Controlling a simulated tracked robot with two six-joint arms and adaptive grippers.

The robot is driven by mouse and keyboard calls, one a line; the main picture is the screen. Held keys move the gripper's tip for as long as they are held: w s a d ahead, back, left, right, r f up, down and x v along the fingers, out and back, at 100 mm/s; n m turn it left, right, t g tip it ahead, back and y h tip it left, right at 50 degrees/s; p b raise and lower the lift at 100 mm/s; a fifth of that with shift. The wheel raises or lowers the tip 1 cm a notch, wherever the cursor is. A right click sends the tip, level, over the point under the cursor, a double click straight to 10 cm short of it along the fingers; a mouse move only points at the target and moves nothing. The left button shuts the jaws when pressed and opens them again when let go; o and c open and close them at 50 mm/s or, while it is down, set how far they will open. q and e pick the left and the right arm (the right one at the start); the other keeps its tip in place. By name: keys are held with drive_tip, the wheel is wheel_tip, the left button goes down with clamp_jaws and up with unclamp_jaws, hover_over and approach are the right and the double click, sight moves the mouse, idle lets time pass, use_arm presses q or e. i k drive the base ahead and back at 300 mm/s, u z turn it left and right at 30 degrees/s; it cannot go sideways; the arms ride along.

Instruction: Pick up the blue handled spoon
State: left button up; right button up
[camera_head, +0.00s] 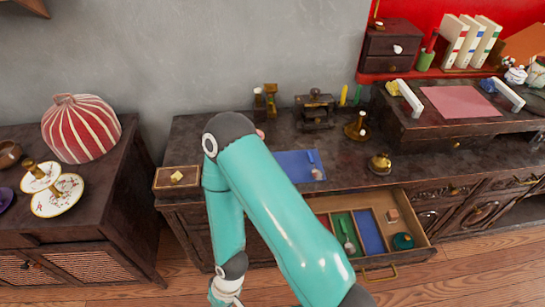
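A small spoon (317,174) with a blue handle appears to lie on a blue mat (290,160) on the dark counter. Its handle points to the back and its pale bowl to the front. The blue handle is hard to tell from the mat. One teal arm of mine crosses the middle of the view, over the counter and the mat's left edge. Its wrist goes out at the bottom edge, and no gripper fingers show. My other arm is not in view.
An open drawer (428,251) below the mat has coloured compartments, with another spoon (347,235) in the green one. A brass bell-like object (379,163) stands right of the mat. A small wooden tray (162,181) sits at the counter's left end. A striped dome (80,130) stands on the left cabinet.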

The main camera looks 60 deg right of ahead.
sight(318, 175)
drive_tip(key=k, duration=1.6)
drive_tip(key=z, duration=0.65)
drive_tip(key=i, duration=0.95)
drive_tip(key=z, duration=0.05)
